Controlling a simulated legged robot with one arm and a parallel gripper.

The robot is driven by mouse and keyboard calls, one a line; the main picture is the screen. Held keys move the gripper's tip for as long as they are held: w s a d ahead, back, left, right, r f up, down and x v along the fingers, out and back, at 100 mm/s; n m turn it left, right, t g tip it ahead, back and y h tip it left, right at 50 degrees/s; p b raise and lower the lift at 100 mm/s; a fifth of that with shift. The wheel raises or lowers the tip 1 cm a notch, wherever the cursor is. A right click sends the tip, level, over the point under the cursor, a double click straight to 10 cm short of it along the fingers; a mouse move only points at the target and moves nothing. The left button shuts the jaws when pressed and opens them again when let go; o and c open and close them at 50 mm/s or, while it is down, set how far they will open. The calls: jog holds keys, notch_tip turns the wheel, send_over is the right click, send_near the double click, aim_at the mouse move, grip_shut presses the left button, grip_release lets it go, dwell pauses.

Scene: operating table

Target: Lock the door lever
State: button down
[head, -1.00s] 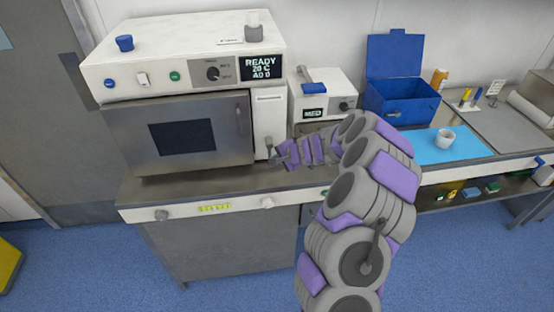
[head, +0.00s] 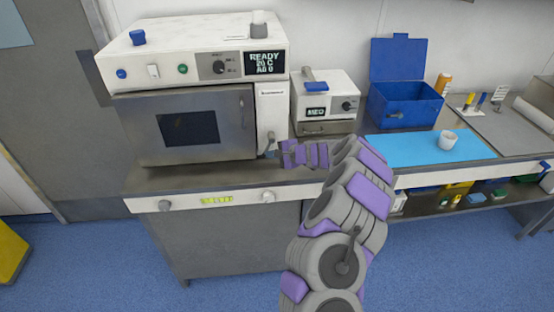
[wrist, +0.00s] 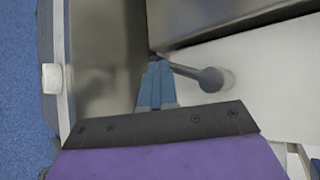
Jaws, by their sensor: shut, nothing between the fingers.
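The door lever (wrist: 190,72) is a grey rod with a rounded hub on the white side panel of the oven. In the wrist view its free end reaches left to my fingertips; in the head view the lever (head: 271,136) is small and points roughly down. The oven door (head: 190,125), steel with a dark window, is closed. My gripper (wrist: 158,66) has blue-grey fingers, shut and empty, right beside the lever's free end. I cannot tell whether they touch. In the head view my gripper (head: 271,153) is at the lower part of the panel.
The steel bench (head: 150,180) runs under the oven, with knobs on its front edge. A small white device (head: 325,90), a blue open box (head: 404,103) and a white cup (head: 448,139) on a blue mat (head: 405,150) stand to the right. Blue floor lies in front.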

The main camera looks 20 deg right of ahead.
jog(key=shift+w+a+r+b, duration=0.1)
jog(key=shift+w+a+b, duration=0.1)
jog(key=shift+a, duration=0.2)
jog(key=shift+w+a+b, duration=0.1)
jog(key=shift+a+b, duration=0.05)
jog(key=shift+a, duration=0.4)
jog(key=shift+w+r, duration=0.1)
jog(key=shift+r, duration=0.05)
dwell(1.1)
jog(key=shift+s+d+r+p, duration=0.2)
jog(key=shift+d+r+p, duration=0.15)
jog(key=shift+d, duration=0.35)
